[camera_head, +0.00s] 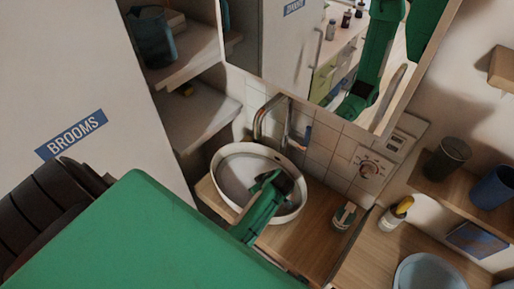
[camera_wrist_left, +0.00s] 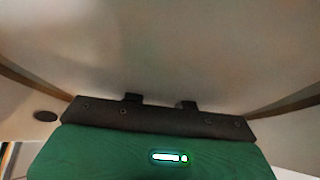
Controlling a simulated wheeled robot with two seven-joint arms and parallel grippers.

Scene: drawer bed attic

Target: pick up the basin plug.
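The round white basin (camera_head: 235,185) stands on a wooden counter in the head view. My left gripper (camera_head: 279,181) reaches over its bowl from below and hides part of the inside. In the left wrist view the pale bowl surface (camera_wrist_left: 160,45) fills most of the picture. The two dark fingertips of my left gripper (camera_wrist_left: 160,101) stand apart with nothing visible between them. A small dark oval (camera_wrist_left: 45,116) lies left of the gripper on the pale surface; I cannot tell whether it is the basin plug or an opening. No plug is clearly visible in the head view. My right gripper is not in view.
A metal tap (camera_head: 270,118) rises behind the basin, below a mirror (camera_head: 300,55). A small container (camera_head: 345,216) stands on the counter at right. Shelves (camera_head: 200,115) are at left; a shelf with dark and blue cups (camera_head: 492,187) is at right.

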